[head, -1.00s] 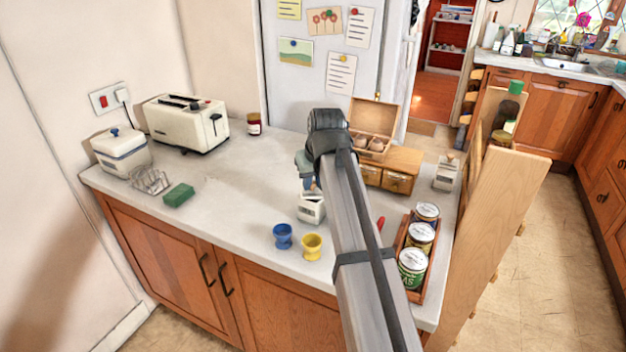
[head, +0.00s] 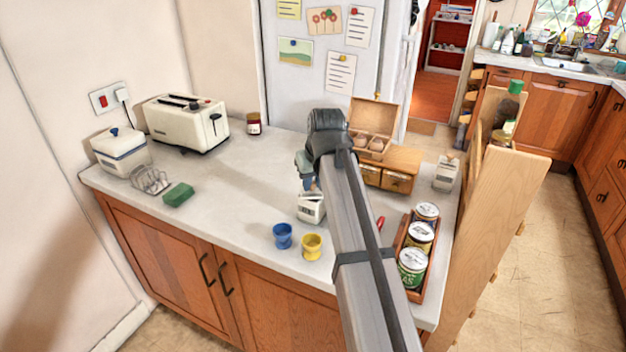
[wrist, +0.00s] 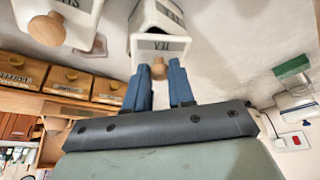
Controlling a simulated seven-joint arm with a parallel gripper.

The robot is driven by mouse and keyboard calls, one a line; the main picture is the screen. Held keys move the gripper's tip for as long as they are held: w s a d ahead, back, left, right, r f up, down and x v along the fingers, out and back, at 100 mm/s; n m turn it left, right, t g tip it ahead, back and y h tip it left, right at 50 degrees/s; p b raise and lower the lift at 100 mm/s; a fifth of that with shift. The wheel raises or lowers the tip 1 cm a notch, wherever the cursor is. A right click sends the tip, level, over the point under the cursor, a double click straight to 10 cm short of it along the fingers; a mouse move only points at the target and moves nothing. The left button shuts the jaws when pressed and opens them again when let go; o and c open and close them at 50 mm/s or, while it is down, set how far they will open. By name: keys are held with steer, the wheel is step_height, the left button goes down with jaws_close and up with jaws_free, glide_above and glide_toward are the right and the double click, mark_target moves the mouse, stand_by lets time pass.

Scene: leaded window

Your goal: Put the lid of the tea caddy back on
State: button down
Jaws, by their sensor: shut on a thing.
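The tea caddy (head: 311,210) is a small white box with dark lettering, standing on the counter below my gripper. My gripper (wrist: 159,75) has blue fingers shut on the round wooden knob of the white lid (wrist: 158,69). In the wrist view the white caddy (wrist: 160,14) shows just beyond the fingertips, with the lid's pale face close against it. My gripper is directly above the caddy in the head view (head: 310,184). My arm and the fingers hide part of the lid, and I cannot tell whether it sits level or fully on the caddy.
A similar white canister (head: 446,174) with a wooden knob stands to the right, beside a wooden drawer box (head: 400,165). Blue (head: 283,236) and yellow (head: 311,246) egg cups stand close in front. A tray (head: 417,294) of tins is at right.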

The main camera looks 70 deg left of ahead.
steer(key=shift+f, duration=0.1)
stand_by(0.7)
steer(key=c, duration=0.9)
jaws_free()
steer(key=shift+o, duration=0.4)
steer(key=o, duration=0.4)
steer(key=shift+r, duration=3.5)
steer(key=shift+c, duration=0.2)
jaws_close()
